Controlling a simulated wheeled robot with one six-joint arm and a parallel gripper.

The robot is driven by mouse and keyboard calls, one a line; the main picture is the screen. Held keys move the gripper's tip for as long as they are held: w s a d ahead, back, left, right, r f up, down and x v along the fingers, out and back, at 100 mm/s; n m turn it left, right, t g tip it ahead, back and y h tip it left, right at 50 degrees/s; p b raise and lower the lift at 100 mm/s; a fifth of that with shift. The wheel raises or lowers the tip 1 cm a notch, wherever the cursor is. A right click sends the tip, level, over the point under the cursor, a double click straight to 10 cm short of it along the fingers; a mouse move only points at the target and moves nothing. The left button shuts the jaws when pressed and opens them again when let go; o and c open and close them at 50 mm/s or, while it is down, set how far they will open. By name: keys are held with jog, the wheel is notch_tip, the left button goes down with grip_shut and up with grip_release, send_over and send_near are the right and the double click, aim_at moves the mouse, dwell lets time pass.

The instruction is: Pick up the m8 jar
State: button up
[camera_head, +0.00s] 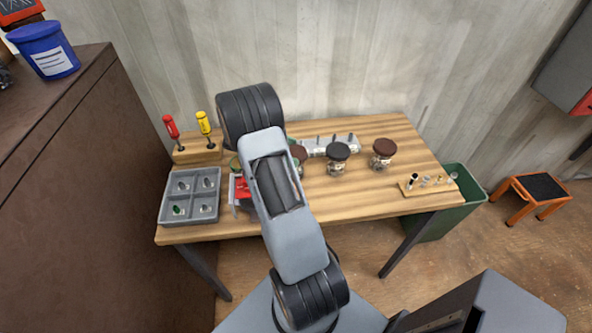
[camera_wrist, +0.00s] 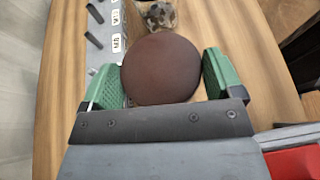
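A jar with a round brown lid (camera_wrist: 160,68) lies between the two green fingers of my gripper (camera_wrist: 164,84) in the wrist view. The fingers stand apart on either side of the lid; no firm grip on it shows. The jar's body is hidden under the lid. A grey strip (camera_wrist: 103,45) beside it carries an "M8" label near this jar. In the head view my arm covers most of the gripper, and a brown lid (camera_head: 298,152) shows partly beside it. A dark-lidded jar (camera_head: 337,162) and another brown-lidded jar (camera_head: 382,158) stand to its right.
The wooden bench (camera_head: 360,195) holds a grey divided tray (camera_head: 190,195) at left, a red item (camera_head: 241,188) by my arm, and screwdrivers (camera_head: 204,124) in a stand behind. A small wooden block with pegs (camera_head: 428,186) is at right. The bench front right of my arm is clear.

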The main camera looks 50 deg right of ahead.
jog(key=c, duration=0.9)
jog(key=shift+c, duration=0.6)
jog(key=shift+r, duration=0.15)
